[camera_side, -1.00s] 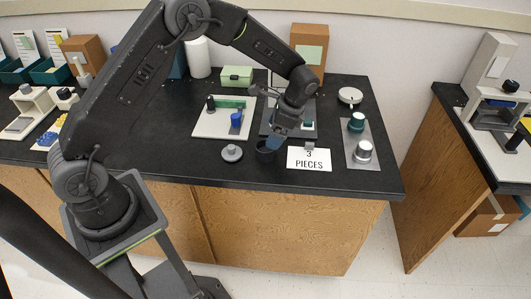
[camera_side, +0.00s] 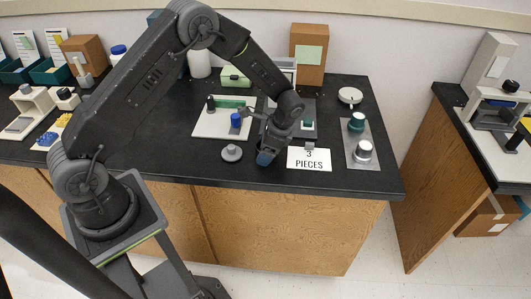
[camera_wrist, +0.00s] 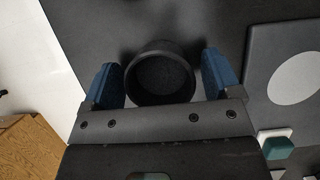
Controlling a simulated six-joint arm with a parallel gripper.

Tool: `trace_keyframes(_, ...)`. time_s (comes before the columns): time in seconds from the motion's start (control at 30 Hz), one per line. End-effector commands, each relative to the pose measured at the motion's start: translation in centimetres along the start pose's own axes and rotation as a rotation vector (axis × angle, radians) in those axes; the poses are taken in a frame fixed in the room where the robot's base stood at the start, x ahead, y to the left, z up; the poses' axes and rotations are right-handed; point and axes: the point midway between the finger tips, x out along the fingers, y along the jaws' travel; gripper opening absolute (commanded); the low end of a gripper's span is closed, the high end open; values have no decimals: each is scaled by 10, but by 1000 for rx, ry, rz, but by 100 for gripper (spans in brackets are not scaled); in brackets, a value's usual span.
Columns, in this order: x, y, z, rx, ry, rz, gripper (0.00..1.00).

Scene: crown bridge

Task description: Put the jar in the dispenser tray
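The jar (camera_wrist: 161,78) is a dark, round, open-topped cup standing on the black bench; in the side view my gripper hides most or all of it. My gripper (camera_wrist: 162,80) is open, its blue fingers on either side of the jar in the wrist view; whether they touch it I cannot tell. In the side view the gripper (camera_side: 265,157) is low over the bench near the front edge. What looks like the dispenser tray (camera_wrist: 257,75) is a grey plate with a pale disc and a teal button; it also shows behind the gripper in the side view (camera_side: 305,132).
A grey lid-like disc (camera_side: 231,154) lies left of the gripper. A white board (camera_side: 211,130) with blue and green parts is behind left.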

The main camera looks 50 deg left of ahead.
Motion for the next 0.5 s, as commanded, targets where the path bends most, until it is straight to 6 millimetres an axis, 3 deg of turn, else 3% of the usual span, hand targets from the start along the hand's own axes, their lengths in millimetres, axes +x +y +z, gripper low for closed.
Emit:
trace_keyframes(0.07, 0, 0, 0, 0, 0, 0, 76)
trace_keyframes(0.5, 0, 0, 0, 0, 0, 0, 34)
